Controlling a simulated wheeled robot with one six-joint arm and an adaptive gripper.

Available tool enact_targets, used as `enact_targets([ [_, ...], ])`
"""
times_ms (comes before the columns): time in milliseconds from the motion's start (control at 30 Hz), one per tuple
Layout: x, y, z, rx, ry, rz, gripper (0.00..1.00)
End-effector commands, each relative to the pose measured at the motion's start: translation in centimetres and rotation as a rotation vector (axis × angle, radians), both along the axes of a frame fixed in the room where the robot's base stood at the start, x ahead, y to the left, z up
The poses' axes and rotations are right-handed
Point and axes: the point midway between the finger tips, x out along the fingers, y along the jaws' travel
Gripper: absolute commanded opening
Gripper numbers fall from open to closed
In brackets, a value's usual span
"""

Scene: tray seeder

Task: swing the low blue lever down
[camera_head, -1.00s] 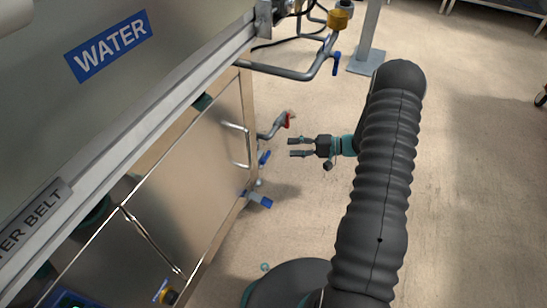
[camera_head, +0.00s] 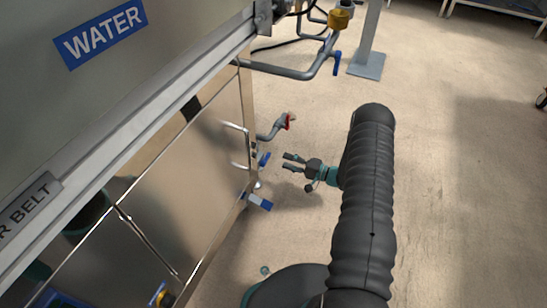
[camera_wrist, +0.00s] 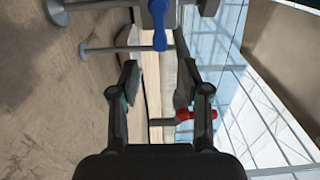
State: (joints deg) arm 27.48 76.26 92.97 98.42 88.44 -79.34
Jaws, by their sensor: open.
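The low blue lever (camera_head: 264,160) sits at the corner of the steel cabinet, below a red-handled valve (camera_head: 288,122). In the wrist view the blue lever (camera_wrist: 160,25) shows ahead of the fingers near the top edge. The red handle (camera_wrist: 197,122) shows in the wrist view beside the right finger. My gripper (camera_head: 286,163) is open and empty, just right of the blue lever in the head view, with a gap between them. In the wrist view my gripper (camera_wrist: 158,78) has its two fingers well apart, with nothing between them touching.
A blue-ended foot part (camera_head: 258,202) stands low at the cabinet corner. A pipe with another blue handle (camera_head: 337,63) juts out above. A curved door handle (camera_head: 239,140) is on the cabinet (camera_head: 190,165). A grey post (camera_head: 368,45) stands behind.

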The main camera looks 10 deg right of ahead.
Motion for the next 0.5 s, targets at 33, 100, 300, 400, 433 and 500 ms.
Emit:
enact_targets([
  [33, 0.6, 1.0, -0.1, -0.001, -0.001, 0.004, 0.47],
  [100, 1.3, 1.9, -0.1, -0.001, 0.0, 0.004, 0.47],
  [300, 3.0, 4.2, 0.0, -0.001, -0.001, 0.002, 0.47],
  [400, 3.5, 4.9, 0.0, -0.001, -0.001, 0.003, 0.47],
  [433, 3.6, 5.1, 0.0, 0.0, 0.0, 0.002, 0.47],
  [500, 3.8, 5.3, 0.0, 0.0, 0.0, 0.001, 0.47],
])
